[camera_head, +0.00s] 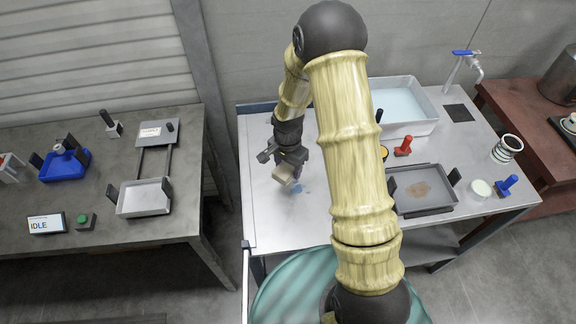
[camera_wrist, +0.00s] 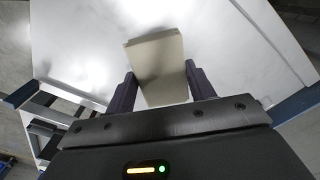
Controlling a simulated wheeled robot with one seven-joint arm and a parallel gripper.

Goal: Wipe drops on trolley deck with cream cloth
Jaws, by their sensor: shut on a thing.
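My gripper (camera_head: 288,166) is over the left part of the pale trolley deck (camera_head: 268,222), shut on the cream cloth (camera_head: 283,175). In the wrist view the cloth (camera_wrist: 158,65) looks like a folded, block-like pad between the two dark fingers of my gripper (camera_wrist: 160,90). A small blue patch of drops (camera_head: 297,188) shows on the deck just right of and below the cloth. I cannot tell whether the cloth touches the deck. My arm hides part of the middle of the deck.
A white basin (camera_head: 406,128) with pale liquid stands at the deck's back. A dark tray (camera_head: 422,209) with a brown stain, a red-handled item (camera_head: 403,147) and a blue-handled item (camera_head: 507,186) are to the right. A grey bench (camera_head: 85,217) stands left, across a gap.

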